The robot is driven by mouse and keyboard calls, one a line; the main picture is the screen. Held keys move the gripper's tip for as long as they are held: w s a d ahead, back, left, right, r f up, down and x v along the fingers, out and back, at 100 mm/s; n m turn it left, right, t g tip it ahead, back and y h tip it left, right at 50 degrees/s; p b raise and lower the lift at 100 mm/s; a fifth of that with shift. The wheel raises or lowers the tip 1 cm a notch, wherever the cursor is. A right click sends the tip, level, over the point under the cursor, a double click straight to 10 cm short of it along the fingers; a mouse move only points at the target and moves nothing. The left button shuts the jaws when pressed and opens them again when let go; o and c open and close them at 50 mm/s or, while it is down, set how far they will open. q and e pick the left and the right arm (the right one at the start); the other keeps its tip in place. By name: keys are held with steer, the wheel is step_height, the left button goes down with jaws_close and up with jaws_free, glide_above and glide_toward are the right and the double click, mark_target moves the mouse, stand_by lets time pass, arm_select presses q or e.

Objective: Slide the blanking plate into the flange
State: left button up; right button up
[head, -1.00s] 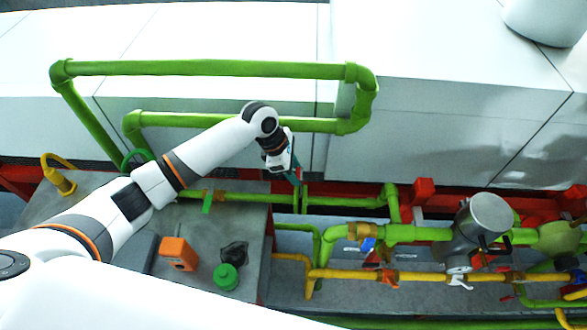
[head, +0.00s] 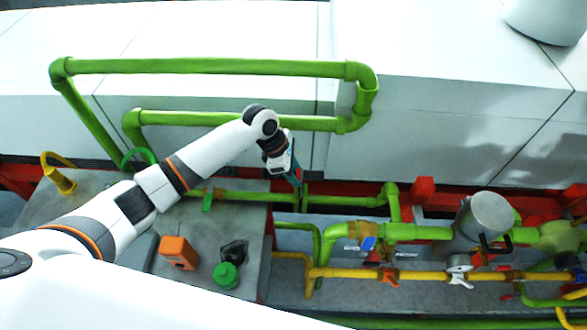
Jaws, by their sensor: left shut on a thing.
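My left gripper (head: 297,181) is at the end of the white arm that reaches in from the left. It points down at the green pipework in front of the grey housing. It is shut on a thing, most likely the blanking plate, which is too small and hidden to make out. The gripper's tip is close to a green pipe joint (head: 304,196); I cannot tell whether they touch. The flange cannot be told apart from the pipe fittings there. My right gripper is not in view.
A green pipe loop (head: 210,67) stands above and behind the arm. An orange box (head: 178,252) and a green-capped part (head: 226,274) sit on the grey bench (head: 200,283). A yellow pipe (head: 425,274) with valves and a grey cylinder (head: 486,216) lie to the right.

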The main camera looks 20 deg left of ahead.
arm_select(q)
steer(key=shift+f+b, duration=0.65)
steer(key=shift+f, duration=2.05)
steer(key=o, duration=1.2)
steer(key=shift+c, duration=0.2)
steer(key=b+v, duration=0.1)
steer(key=v, duration=1.1)
steer(key=shift+b, duration=0.4)
